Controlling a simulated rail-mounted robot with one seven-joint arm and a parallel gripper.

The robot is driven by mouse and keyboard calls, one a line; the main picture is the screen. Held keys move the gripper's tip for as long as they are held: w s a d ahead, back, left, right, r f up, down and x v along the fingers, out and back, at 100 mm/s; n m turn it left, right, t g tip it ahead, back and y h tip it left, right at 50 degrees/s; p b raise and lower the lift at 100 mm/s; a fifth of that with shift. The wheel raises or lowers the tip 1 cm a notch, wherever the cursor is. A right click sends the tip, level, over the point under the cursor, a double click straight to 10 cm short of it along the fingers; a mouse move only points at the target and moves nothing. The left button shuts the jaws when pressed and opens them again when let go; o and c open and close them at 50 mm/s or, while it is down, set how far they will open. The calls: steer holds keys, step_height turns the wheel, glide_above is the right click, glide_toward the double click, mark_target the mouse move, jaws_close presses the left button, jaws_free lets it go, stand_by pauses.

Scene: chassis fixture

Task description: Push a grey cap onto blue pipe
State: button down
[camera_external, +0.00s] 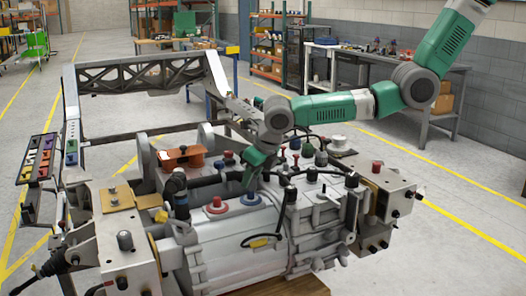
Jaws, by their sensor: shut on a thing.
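My gripper (249,180) points down over the middle of the chassis fixture (225,250). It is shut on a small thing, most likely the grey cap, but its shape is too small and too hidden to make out. A blue round fitting (250,198) sits on the white casing just below my gripper. A dark upright fitting with a blue band (181,207) stands further left. I cannot tell which blue part is the pipe, or whether the held thing touches it.
A red round fitting (217,205) sits left of the blue one. Black hoses and several knobs crowd the fixture around my gripper. An orange-brown block (182,157) lies behind. A tray of small parts (38,160) hangs at the left. Shelves and benches stand far back.

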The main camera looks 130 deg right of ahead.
steer(key=shift+f+b, duration=0.5)
steer(key=shift+f, duration=0.4)
steer(key=shift+f+b, duration=0.4)
steer(key=shift+f, duration=0.15)
steer(key=c, duration=1)
jaws_free()
steer(key=shift+c, duration=0.2)
steer(key=shift+r, duration=0.1)
step_height(320, 180, up, 6)
steer(key=p, duration=0.6)
steer(key=shift+r, duration=0.1)
